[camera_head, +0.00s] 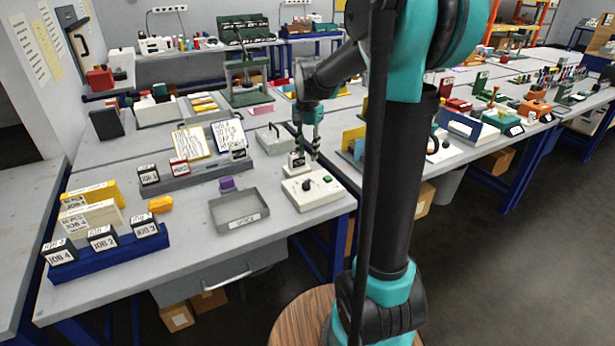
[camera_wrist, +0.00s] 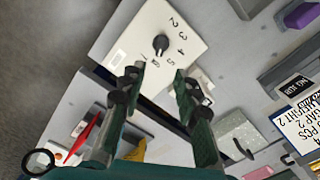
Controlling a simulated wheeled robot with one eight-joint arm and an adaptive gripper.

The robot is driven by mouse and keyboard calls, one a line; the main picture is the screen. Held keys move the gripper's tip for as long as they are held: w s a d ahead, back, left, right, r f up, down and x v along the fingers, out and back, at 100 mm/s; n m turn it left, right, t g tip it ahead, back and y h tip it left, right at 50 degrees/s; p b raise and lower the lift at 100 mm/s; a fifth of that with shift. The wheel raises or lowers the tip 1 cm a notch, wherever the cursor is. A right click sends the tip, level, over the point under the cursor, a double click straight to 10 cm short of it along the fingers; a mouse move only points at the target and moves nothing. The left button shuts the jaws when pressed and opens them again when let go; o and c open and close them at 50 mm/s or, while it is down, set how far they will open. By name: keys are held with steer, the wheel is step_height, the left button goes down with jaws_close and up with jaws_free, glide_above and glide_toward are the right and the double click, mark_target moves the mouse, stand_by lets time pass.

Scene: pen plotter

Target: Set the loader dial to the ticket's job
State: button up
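The loader dial is a black knob (camera_wrist: 160,43) on a white box (camera_wrist: 132,32), with numbers in an arc beside it. I can read 2, 3 and 4; the lower marks are hard to read, and I cannot tell which one the knob points at. In the head view the white dial box (camera_head: 313,196) stands at the table's front edge. My gripper (camera_wrist: 158,76) is open and empty, its fingertips just short of the knob in the wrist view. A white ticket card (camera_wrist: 301,124) shows at the right, partly cut off; its job line is not readable.
A grey tray (camera_head: 240,222) lies left of the dial box. A blue rack (camera_head: 110,258) holds black JOB cartridges.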

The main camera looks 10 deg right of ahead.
mark_target(308, 179)
step_height(308, 179, down, 10)
steer(key=shift+f, duration=0.1)
steer(key=shift+c, duration=0.5)
jaws_close()
